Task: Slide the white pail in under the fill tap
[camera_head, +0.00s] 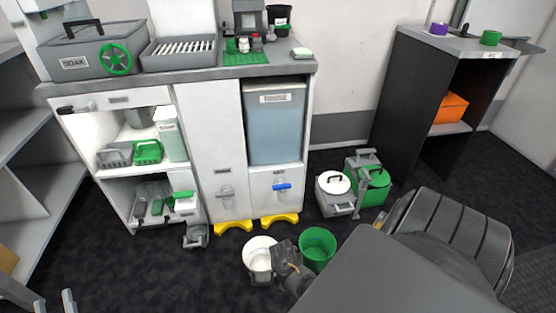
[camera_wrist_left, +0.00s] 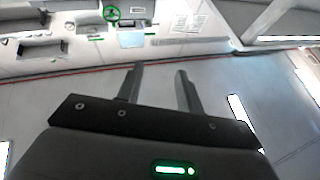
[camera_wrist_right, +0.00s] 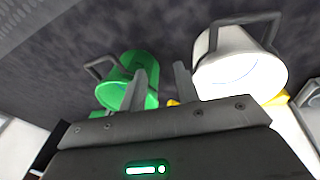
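The white pail (camera_head: 258,259) stands on the dark floor in front of the cabinet, just short of the yellow foot pieces. It also shows at the right in the right wrist view (camera_wrist_right: 240,72), with a dark handle. A tap with a blue lever (camera_head: 282,187) is on the cabinet front, below the blue tank; a paler tap (camera_head: 225,192) is left of it. My right gripper (camera_head: 280,254) is beside the white pail's right side; contact cannot be told. Its fingers (camera_wrist_right: 161,80) are apart with nothing between them. My left gripper (camera_head: 54,302) is open and empty at the lower left.
A green pail (camera_head: 318,246) stands close right of my right gripper. Yellow foot pieces (camera_head: 279,219) lie under the taps. A lidded white bucket (camera_head: 333,192) and a green one stand further right. A grey item (camera_head: 195,235) sits on the floor left. Front-left floor is clear.

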